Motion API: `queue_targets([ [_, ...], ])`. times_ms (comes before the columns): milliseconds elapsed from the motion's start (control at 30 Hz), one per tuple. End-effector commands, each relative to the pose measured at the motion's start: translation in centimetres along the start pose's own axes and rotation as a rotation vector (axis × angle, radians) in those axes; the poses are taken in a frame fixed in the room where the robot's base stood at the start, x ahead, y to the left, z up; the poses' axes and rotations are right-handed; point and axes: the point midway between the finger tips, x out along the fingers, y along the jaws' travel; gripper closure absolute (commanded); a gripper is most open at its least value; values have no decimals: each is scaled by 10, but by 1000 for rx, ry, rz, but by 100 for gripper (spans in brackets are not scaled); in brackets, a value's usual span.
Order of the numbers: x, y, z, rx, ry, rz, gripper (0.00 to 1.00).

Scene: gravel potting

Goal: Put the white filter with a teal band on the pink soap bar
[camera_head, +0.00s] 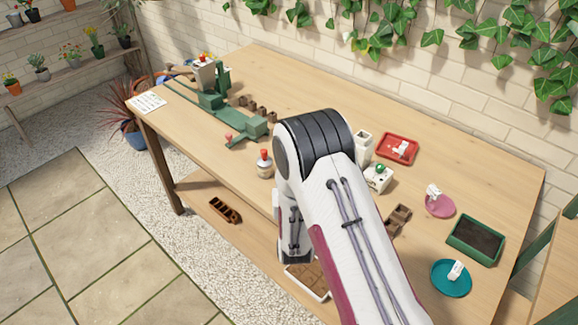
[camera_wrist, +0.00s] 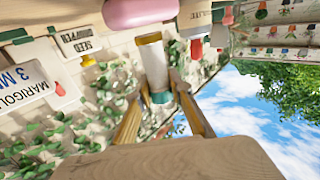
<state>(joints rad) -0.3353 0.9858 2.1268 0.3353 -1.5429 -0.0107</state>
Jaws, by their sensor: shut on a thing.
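My gripper (camera_wrist: 158,82) is shut on the white filter (camera_wrist: 152,62) in the wrist view. The filter is a white cylinder with a teal band near the fingers and a yellowish far end. A rounded pink soap bar (camera_wrist: 140,12) lies just past that far end, partly cut off by the top edge. I cannot tell whether the two touch. In the head view my arm hides the gripper and filter, and I cannot make out the soap bar.
The wrist view shows a Seed Hopper label (camera_wrist: 82,38), a marigold sign (camera_wrist: 30,80) and a wooden surface (camera_wrist: 180,158). In the head view, a red tray (camera_head: 411,158), pink saucer (camera_head: 446,211), teal saucer (camera_head: 440,287) and green tray (camera_head: 456,246) stand at right.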

Motion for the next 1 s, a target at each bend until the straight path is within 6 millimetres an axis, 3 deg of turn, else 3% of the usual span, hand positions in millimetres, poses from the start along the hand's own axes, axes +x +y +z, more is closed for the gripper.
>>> queue_targets([
  [600, 0, 0, 9, 1, 1, 0, 100],
  [633, 0, 0, 10, 1, 1, 0, 77],
  [700, 0, 0, 9, 1, 1, 0, 63],
  [1000, 0, 0, 9, 1, 1, 0, 63],
])
